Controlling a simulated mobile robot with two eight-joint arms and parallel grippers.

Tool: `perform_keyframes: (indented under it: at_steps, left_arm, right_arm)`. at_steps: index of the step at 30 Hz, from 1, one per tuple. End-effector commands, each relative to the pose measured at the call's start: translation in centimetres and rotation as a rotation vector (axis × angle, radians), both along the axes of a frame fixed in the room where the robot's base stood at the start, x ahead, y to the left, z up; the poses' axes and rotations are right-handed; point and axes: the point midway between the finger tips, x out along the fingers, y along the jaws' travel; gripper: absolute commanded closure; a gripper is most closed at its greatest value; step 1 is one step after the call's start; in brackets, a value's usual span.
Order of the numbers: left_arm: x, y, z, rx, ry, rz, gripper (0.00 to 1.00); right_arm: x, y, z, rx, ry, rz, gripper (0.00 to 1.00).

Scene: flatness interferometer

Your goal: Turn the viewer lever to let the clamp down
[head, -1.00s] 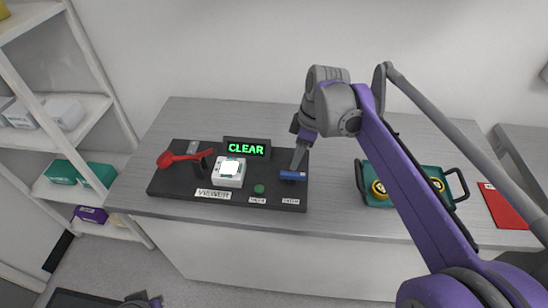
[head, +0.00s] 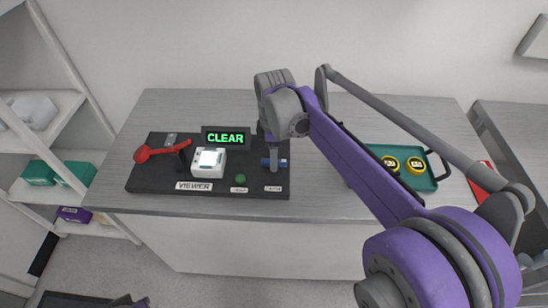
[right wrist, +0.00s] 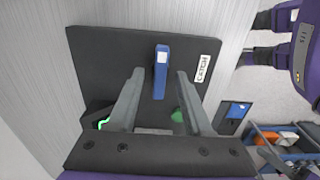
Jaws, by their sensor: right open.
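The red viewer lever (head: 165,150) lies low at the left of the black instrument board (head: 150,180), its broad end pointing left. The white viewer box (head: 208,162) with a bright window stands just right of it. A dark upright piece (head: 185,157), perhaps part of the clamp, stands between them. My right gripper (head: 275,164) is at the blue catch handle (head: 268,162). In the right wrist view its fingers (right wrist: 160,85) are spread, with the blue handle (right wrist: 160,72) between their lines; contact cannot be told. Only a small piece of what may be my left gripper (head: 128,300) shows at the bottom edge.
A display (head: 225,138) reads CLEAR in green behind the viewer box. A green button (head: 239,180) sits in front. A teal tray (head: 425,182) with yellow-and-black round pieces stands to the right, partly behind my arm. A red flat item (head: 482,178) lies beyond it. Shelves stand at the left.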

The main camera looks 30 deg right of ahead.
Motion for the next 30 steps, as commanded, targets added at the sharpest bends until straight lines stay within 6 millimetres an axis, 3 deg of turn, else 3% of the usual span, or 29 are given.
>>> perform_keyframes:
  at_steps: [11, 20, 30]
  left_arm:
    - [-0.01, 0.00, -0.05, 0.000, 0.000, 0.000, 1.00]
    - [-0.01, 0.00, -0.05, 0.000, 0.000, 0.000, 1.00]
    - [0.00, 0.00, -0.04, 0.000, 0.000, 0.000, 1.00]
  right_arm:
    - [0.00, 0.01, -0.70, 0.000, 0.000, 0.000, 0.50]
    - [0.01, 0.01, -0.68, 0.000, 0.000, 0.000, 1.00]
    - [0.01, 0.01, -0.67, 0.000, 0.000, -0.006, 1.00]
